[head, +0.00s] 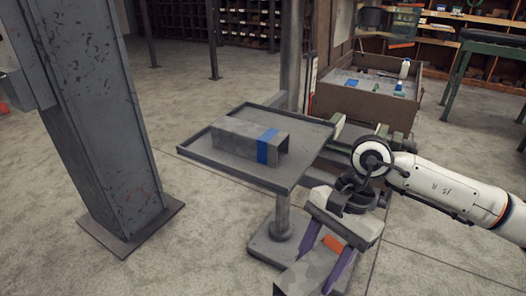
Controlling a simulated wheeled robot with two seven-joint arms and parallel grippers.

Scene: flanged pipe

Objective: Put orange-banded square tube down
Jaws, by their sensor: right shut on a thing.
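The orange-banded square tube (300,278) is grey and shows at the bottom of the head view, partly cut off by the frame's lower edge. Its orange band (333,244) lies near my right gripper's palm. My right gripper (322,266) points downward, and its purple fingers are shut on the tube, one on each side. The tube is in front of the tray stand, lower in the picture than the tray. What is beneath the tube is out of frame. My left gripper is not in view.
A grey rimmed tray (308,133) on a pedestal holds a blue-banded square tube (238,138), with some bare surface around it. A thick steel column (100,120) stands at left. A brown bin (365,100) of parts is behind. Concrete floor (190,240) is open between column and pedestal.

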